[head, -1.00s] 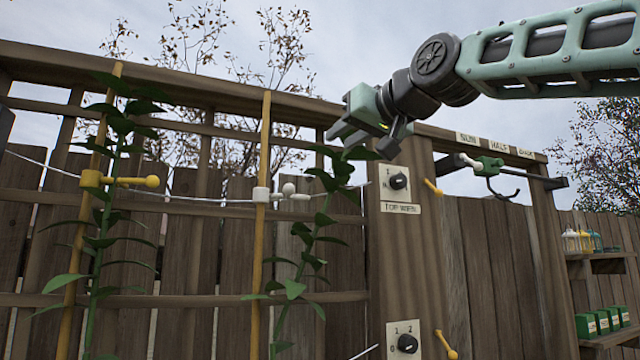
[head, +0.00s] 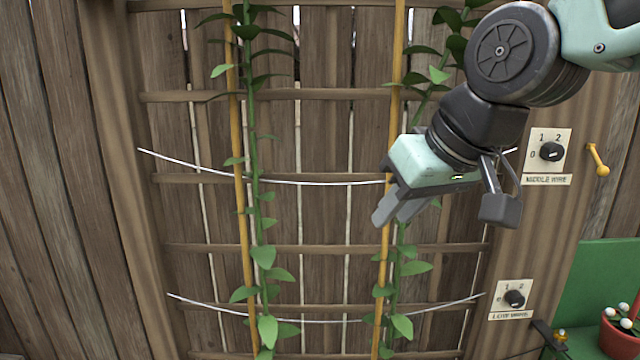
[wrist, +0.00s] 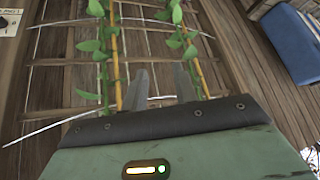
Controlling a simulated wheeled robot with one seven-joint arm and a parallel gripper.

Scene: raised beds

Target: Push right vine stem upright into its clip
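The right vine stem (head: 436,72) is green and leafy. It leans to the right of its yellow cane (head: 397,50) higher up and runs close beside the cane lower down. My gripper (head: 442,208) hides its middle part. The gripper's two grey fingers are apart, with nothing seen between them. The fingers also show in the wrist view (wrist: 162,85), between two vines with canes; I cannot tell whether they touch a stem. No clip shows in either current view.
The left vine (head: 252,150) stands along its own cane (head: 238,170). Sagging wires (head: 270,180) and wooden rails (head: 300,248) cross the trellis. A middle wire dial plate (head: 547,157) and a lower one (head: 511,299) are at right. A red pot (head: 622,338) stands lower right.

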